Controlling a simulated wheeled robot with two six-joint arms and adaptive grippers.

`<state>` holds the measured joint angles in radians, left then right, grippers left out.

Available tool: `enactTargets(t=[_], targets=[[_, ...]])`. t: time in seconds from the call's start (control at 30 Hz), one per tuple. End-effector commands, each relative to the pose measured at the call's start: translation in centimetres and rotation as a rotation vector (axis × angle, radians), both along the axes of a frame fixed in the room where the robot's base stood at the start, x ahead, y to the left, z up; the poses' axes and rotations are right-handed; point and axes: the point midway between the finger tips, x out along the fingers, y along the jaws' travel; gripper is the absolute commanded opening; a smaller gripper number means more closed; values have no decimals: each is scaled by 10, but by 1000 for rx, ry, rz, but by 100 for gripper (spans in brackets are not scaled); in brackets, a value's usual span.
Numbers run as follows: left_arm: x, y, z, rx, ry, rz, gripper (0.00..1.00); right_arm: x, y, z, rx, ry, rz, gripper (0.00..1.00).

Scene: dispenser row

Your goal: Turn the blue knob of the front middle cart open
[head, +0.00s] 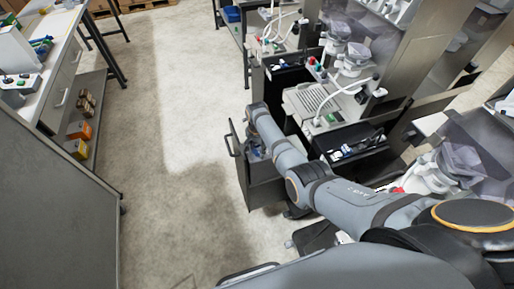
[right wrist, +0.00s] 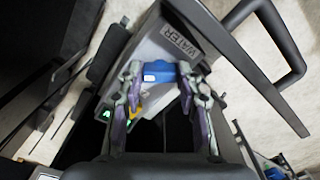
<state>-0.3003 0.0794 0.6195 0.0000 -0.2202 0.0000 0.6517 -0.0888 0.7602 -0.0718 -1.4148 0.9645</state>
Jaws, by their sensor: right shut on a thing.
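The blue knob (right wrist: 158,72) sits on a grey panel marked "WATER" (right wrist: 180,42) in the right wrist view. My right gripper (right wrist: 160,78) has its two fingers on either side of the knob and is shut on it. In the head view my right arm reaches down to an open, grey drawer-like front with a handle (head: 234,140) on the cart (head: 268,185). The gripper (head: 254,148) is small and partly hidden there, and I cannot make out the knob in that view. My left gripper is in neither view.
Other carts with dispensers and white hoses (head: 325,105) stand in a row behind and to the right. A black tray (head: 345,142) lies near my arm. A workbench (head: 40,75) stands at the left. The floor (head: 170,150) between is clear.

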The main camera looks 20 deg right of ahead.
Motion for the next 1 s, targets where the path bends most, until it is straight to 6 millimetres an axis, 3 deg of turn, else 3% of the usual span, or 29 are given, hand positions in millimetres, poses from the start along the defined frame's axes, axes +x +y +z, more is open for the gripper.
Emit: enactTargets(t=[0.6,1.0], targets=[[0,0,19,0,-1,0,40,1,0,2,1,-2,576,4],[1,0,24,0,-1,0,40,1,0,1,1,-3,848,4]])
